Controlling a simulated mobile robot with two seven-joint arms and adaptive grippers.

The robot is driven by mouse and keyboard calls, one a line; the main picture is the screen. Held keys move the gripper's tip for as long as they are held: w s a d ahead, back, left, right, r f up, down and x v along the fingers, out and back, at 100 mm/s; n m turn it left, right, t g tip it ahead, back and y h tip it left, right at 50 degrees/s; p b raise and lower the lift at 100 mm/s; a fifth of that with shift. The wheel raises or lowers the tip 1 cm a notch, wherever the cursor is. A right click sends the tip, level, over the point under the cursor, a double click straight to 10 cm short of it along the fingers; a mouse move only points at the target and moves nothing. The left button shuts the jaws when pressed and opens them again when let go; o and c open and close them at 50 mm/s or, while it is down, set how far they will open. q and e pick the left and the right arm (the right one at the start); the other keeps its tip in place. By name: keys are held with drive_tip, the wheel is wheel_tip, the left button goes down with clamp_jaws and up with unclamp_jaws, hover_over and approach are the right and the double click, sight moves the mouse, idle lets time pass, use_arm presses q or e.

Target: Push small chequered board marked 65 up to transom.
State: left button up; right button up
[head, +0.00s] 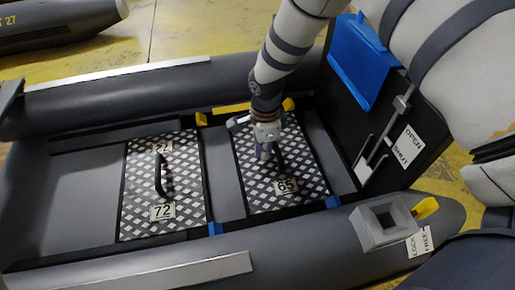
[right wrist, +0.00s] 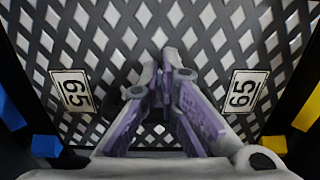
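The small chequered board marked 65 (head: 300,180) lies flat in the grey inflatable boat, with a strip of grey floor between it and the black transom (head: 400,172) at right. A dark handle (head: 280,158) stands on the board. My right gripper (head: 264,157) is low over the board, just left of the handle, on the side away from the transom. I cannot tell whether gripper and handle touch. My left gripper is out of view.
A larger chequered board marked 72 (head: 135,195) lies at left. Blue blocks (head: 333,201) and yellow blocks (head: 288,104) line the board edges. The transom carries a blue pad (head: 362,62) and an OPEN/SHUT lever (head: 388,135). A grey box (head: 383,225) sits on the near tube.

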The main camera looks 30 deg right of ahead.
sight(281, 147)
drive_tip(key=shift+s+d+p, duration=0.1)
drive_tip(key=shift+s+d, duration=0.2)
drive_tip(key=shift+d, duration=0.75)
drive_tip(key=shift+s+d+p, duration=0.15)
drive_tip(key=shift+s+d, duration=0.1)
drive_tip(key=shift+d, duration=0.85)
drive_tip(key=shift+s+d+p, duration=0.1)
drive_tip(key=shift+s+d, duration=0.2)
drive_tip(key=shift+d, duration=0.75)
drive_tip(key=shift+w+a, duration=0.25)
drive_tip(key=shift+a, duration=0.75)
use_arm(q)
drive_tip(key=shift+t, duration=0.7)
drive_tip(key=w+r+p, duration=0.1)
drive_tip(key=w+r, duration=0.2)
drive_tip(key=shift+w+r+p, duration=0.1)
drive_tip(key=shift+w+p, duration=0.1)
drive_tip(key=shift+p, duration=0.15)
use_arm(e)
wheel_tip(281, 147, up, 9)
